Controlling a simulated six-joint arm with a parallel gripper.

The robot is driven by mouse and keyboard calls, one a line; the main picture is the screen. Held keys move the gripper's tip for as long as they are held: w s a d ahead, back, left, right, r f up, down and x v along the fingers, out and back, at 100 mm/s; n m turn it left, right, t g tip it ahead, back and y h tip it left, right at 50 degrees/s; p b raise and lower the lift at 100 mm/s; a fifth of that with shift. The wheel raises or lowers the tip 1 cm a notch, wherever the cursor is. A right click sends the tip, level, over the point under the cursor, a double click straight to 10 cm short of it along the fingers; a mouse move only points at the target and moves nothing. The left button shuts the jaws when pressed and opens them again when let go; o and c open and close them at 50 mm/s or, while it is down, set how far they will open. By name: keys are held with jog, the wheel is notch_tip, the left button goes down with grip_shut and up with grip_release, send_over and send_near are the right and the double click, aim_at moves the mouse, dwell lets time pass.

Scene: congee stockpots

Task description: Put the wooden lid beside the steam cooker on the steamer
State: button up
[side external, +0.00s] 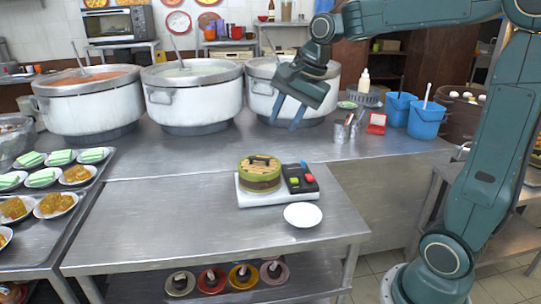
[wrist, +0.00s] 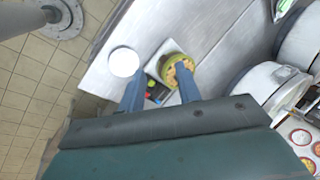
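A round green-rimmed steamer (side external: 260,180) sits on the steam cooker (side external: 252,200), which has a white base and a black panel with red and green knobs. Tan and brown shapes show at the steamer's top; I cannot tell whether they are food or a lid. The steamer also shows in the wrist view (wrist: 171,75). A plain white round disc (side external: 302,215), like a plate, lies on the table beside the cooker; it also shows in the wrist view (wrist: 124,62). No separate wooden lid is clearly visible. My gripper (side external: 285,118) is open and empty, high above the table behind the cooker.
Three large pots (side external: 195,105) stand along the back counter. Blue buckets (side external: 425,120), a red box (side external: 377,123) and metal cups (side external: 341,131) are at the right. Trays of plated food (side external: 60,175) are at the left.

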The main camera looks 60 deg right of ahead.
jog(key=s+a+f+n, duration=0.2)
jog(key=s+a+n, duration=0.1)
jog(key=s+n, duration=0.4)
jog(key=s+a+f+n+t, duration=0.1)
jog(key=s+a+n, duration=0.3)
jog(key=s+n, duration=0.4)
jog(key=s+f, duration=0.1)
jog(key=s, duration=0.3)
jog(key=shift+s+n+h, duration=0.3)
jog(key=shift+s, duration=0.05)
